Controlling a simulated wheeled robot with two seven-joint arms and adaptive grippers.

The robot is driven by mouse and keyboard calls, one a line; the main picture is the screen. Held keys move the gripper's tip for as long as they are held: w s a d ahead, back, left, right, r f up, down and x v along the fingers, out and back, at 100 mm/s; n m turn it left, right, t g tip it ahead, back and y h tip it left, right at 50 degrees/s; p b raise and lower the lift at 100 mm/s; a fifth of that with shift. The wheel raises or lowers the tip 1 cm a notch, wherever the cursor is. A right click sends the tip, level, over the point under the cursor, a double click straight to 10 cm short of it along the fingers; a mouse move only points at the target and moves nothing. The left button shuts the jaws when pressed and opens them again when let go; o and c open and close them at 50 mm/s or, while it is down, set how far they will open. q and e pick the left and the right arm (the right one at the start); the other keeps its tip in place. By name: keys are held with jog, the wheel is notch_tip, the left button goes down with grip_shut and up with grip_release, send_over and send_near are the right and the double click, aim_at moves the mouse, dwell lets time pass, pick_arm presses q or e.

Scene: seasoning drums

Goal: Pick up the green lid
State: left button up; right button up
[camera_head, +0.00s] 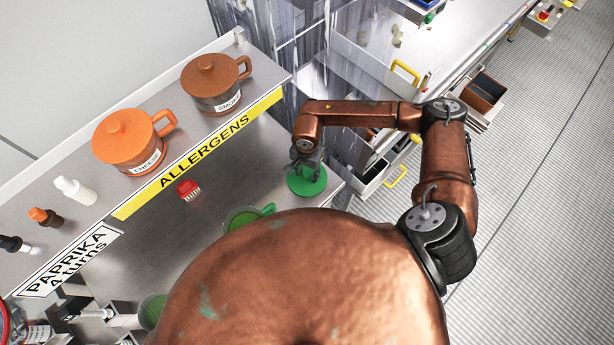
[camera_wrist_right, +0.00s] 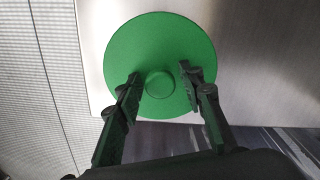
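The green lid (camera_head: 307,183) is a flat round disc on the metal counter near its right end. In the right wrist view the lid (camera_wrist_right: 160,45) shows a small round knob (camera_wrist_right: 159,84) at its middle. My right gripper (camera_head: 308,166) is over the lid. Its two fingers (camera_wrist_right: 160,80) are open, one on each side of the knob, with a gap on both sides. Whether the fingertips touch the lid cannot be told. My left gripper is not in view.
A green container (camera_head: 240,217) stands on the counter, partly hidden by my body. Open drawers (camera_head: 372,178) are right of the counter.

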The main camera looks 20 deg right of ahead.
grip_shut()
dwell(0.3)
